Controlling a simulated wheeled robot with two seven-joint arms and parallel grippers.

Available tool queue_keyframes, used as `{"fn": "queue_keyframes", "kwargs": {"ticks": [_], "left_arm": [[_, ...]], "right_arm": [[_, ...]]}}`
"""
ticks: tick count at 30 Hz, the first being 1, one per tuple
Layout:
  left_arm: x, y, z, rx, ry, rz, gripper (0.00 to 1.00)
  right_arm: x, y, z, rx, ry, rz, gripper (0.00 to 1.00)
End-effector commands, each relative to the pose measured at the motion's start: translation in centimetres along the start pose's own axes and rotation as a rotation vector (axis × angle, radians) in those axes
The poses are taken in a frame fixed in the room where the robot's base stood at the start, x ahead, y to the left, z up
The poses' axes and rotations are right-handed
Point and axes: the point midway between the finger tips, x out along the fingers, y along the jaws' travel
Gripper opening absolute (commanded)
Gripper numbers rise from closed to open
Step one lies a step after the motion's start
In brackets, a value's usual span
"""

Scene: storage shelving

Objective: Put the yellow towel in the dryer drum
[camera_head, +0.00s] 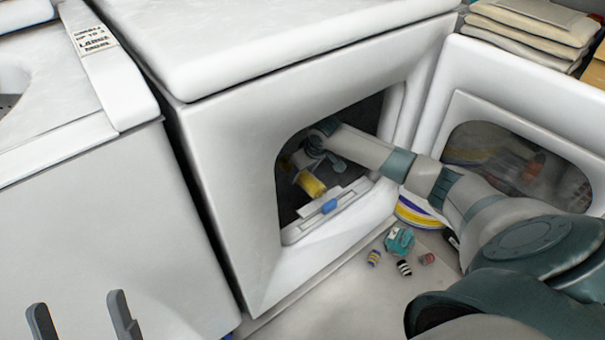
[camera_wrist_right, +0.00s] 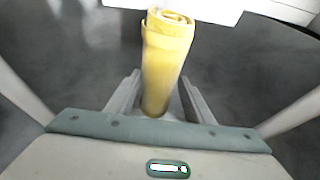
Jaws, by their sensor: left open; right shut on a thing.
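The yellow towel (camera_head: 312,185) is rolled into a cylinder and shows inside the dark opening of the dryer drum (camera_head: 367,113). My right arm reaches in through the opening, and my right gripper (camera_head: 299,172) is shut on the towel. In the right wrist view the towel (camera_wrist_right: 167,62) stands out from between the two fingers of the right gripper (camera_wrist_right: 157,100), with dark grey drum surface behind it. Whether the towel touches the drum wall I cannot tell. My left gripper (camera_head: 82,312) is open and empty at the bottom left, in front of a white machine.
The dryer (camera_head: 235,150) is white, with its door (camera_head: 535,110) swung open to the right. A white ledge with a blue piece (camera_head: 329,206) lies along the opening's lower edge. Several small items, including a teal one (camera_head: 399,240), lie on the floor. Folded cloths (camera_head: 535,25) are stacked at top right.

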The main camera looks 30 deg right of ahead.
Motion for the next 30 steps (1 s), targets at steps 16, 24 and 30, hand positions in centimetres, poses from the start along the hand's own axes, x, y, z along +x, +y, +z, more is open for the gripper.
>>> {"fn": "queue_keyframes", "kwargs": {"ticks": [16, 24, 30], "left_arm": [[-0.2, 0.2, 0.4, -0.006, -0.029, -0.001, 0.65], [-0.3, 0.2, 0.4, -0.006, -0.025, -0.001, 0.65], [0.4, 0.2, 0.0, -0.002, -0.02, 0.001, 0.65]], "right_arm": [[0.3, 0.0, 0.1, 0.0, 0.0, 0.0, 0.66], [0.2, 0.0, 0.1, 0.0, 0.001, 0.0, 0.66], [-1.4, 0.1, -0.1, -0.001, 0.001, 0.001, 0.66]]}}
